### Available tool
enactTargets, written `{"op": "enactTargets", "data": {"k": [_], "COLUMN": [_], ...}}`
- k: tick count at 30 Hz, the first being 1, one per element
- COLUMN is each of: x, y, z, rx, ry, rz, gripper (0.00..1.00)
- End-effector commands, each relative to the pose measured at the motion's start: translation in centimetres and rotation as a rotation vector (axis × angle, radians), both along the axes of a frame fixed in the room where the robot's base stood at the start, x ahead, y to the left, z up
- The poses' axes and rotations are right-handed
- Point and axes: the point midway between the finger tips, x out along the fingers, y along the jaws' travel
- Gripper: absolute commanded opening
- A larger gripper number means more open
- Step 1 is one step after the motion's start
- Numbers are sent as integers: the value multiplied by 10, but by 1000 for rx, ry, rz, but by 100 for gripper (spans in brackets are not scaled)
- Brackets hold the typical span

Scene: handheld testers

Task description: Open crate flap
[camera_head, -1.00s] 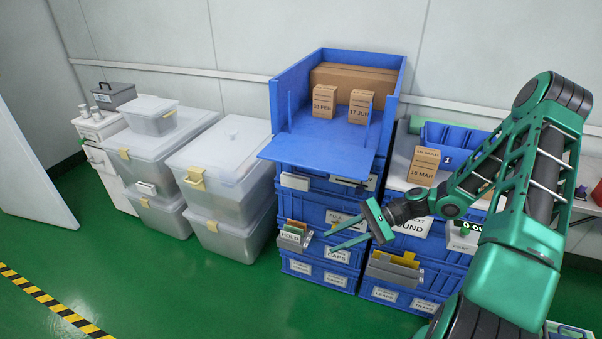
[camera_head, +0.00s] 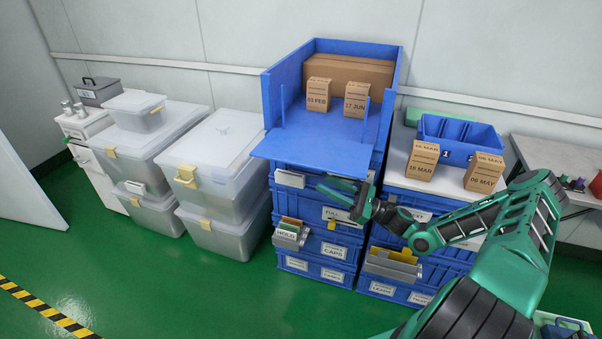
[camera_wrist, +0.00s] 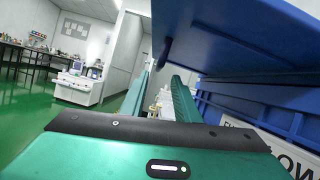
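The blue crate (camera_head: 268,100) stands on top of the stack, with its front flap (camera_head: 310,150) folded down and jutting outward, close to level. Two brown boxes marked with dates, one (camera_head: 318,94) and another (camera_head: 356,99), stand inside behind the flap. My gripper (camera_head: 322,181) is just below the flap's front edge, its fingers pointing left. In the wrist view the two fingers (camera_wrist: 160,98) are apart with nothing held between them. The flap (camera_wrist: 230,40) hangs above and to the right of them there. I cannot tell whether the gripper touches the flap.
Stacked blue crates (camera_head: 340,240) with labels and card holders (camera_head: 290,234) stand below. Clear lidded bins (camera_head: 215,165) are to the left. A blue divided bin (camera_head: 460,140) and dated boxes (camera_head: 422,163) stand on the right shelf. The green floor in front is clear.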

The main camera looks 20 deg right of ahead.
Motion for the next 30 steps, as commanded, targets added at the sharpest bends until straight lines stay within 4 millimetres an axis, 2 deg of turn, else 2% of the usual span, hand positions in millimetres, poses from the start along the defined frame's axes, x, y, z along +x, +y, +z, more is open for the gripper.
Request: {"op": "enactTargets", "data": {"k": [9, 15, 28, 30], "x": [27, 39, 43, 43], "y": [47, 65, 71, 71], "z": [21, 30, 33, 33], "rx": [-2, -1, -2, -2], "ry": [-1, 0, 0, 0], "rz": [6, 5, 4, 4], "gripper": [29, 29, 29, 12]}}
